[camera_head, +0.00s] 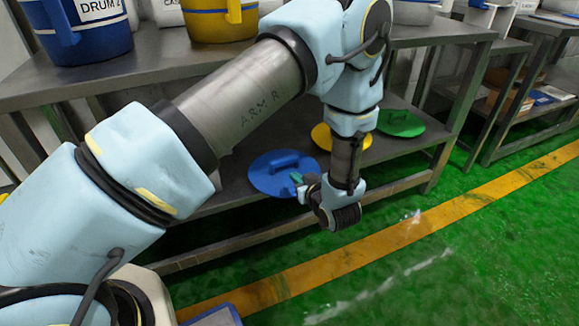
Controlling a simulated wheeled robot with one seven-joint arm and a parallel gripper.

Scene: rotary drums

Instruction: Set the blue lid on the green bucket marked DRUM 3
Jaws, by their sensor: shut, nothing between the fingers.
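The blue lid (263,178) lies flat on the lower shelf of the grey bench, with its blue bar handle on top. My gripper (298,180) is at the lid's right front edge, shut and empty. Its fingertips overlap the lid in the picture; I cannot tell whether they touch it. No green bucket marked DRUM 3 is in view; my arm covers part of the bench top.
A yellow lid (322,136) and a green lid (402,124) lie farther right on the lower shelf (425,150). A blue bucket marked DRUM 2 (85,35) and a yellow bucket (215,25) stand on the bench top. The green floor in front is mostly clear.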

